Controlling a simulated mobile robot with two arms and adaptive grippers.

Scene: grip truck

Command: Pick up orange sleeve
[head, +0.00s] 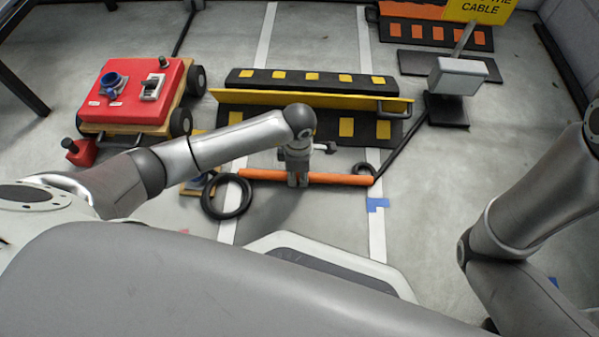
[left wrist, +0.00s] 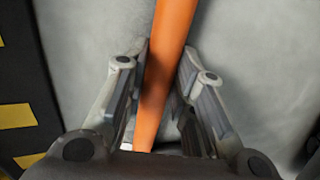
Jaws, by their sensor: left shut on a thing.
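The orange sleeve (head: 338,179) is a long thin tube lying left to right in front of the yellow and black ramp in the head view. My left gripper (head: 298,178) reaches down onto it near its middle. In the left wrist view the sleeve (left wrist: 165,70) runs between the two fingers of my left gripper (left wrist: 160,100), which are shut on it. Whether the sleeve touches the floor is hard to tell. My right arm shows at the right edge of the head view, but its gripper is out of view.
A black cable coil (head: 229,212) lies at the sleeve's left end. A black and yellow cable ramp (head: 345,122) is just behind. The floor right of the white line is mostly clear.

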